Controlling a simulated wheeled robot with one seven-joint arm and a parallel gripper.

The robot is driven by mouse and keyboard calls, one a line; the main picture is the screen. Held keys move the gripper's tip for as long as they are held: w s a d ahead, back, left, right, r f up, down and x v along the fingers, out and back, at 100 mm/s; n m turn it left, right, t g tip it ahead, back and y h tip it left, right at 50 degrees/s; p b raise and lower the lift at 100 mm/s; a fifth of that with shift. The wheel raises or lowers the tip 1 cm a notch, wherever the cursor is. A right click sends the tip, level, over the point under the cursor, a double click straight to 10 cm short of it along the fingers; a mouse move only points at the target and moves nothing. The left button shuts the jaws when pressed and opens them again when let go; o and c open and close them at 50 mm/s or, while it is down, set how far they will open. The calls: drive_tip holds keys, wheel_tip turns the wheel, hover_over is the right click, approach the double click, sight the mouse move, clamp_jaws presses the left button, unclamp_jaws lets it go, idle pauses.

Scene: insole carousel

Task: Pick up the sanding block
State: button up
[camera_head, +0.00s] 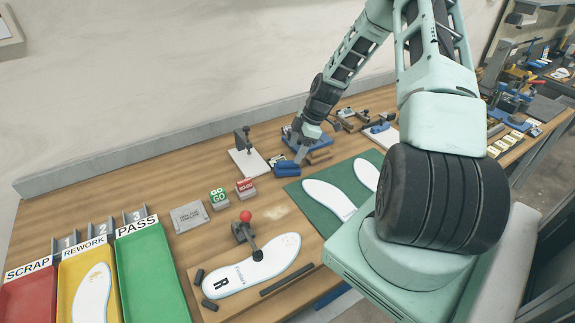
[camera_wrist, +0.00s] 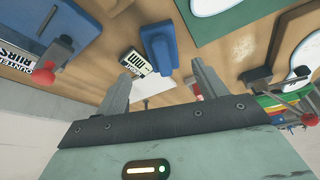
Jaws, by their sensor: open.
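A blue block (camera_head: 287,168), which looks like the sanding block, lies on the wooden bench at the edge of the green mat. In the wrist view the blue block (camera_wrist: 158,48) shows just past my fingertips, with a raised grip-like part. My gripper (camera_head: 301,153) is above the bench, close behind the block. In the wrist view my gripper (camera_wrist: 162,74) has its two fingers spread wide, with nothing between them. I cannot tell the exact height of the fingertips above the block.
A blue fixture (camera_head: 312,137) stands close behind my gripper. A toggle clamp on a white plate (camera_head: 247,163) is to the left. A green mat (camera_head: 325,197) with white insoles lies in front. A small labelled block (camera_wrist: 132,62) sits beside the blue block.

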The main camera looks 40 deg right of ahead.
sight(288, 162)
drive_tip(key=shift+w+a+f, duration=0.1)
drive_tip(key=shift+a+f, duration=0.15)
drive_tip(key=shift+f, duration=0.25)
drive_tip(key=p+x, duration=0.1)
drive_tip(key=x, duration=0.1)
drive_tip(key=p+x, duration=0.2)
drive_tip(key=shift+w+a+f, duration=0.1)
drive_tip(key=shift+a, duration=0.35)
drive_tip(key=shift+w+f, duration=0.1)
drive_tip(key=shift+f, duration=0.25)
drive_tip(key=c, duration=1.2)
drive_tip(key=shift+c, duration=0.2)
wheel_tip(288, 162, up, 10)
drive_tip(key=b, duration=0.3)
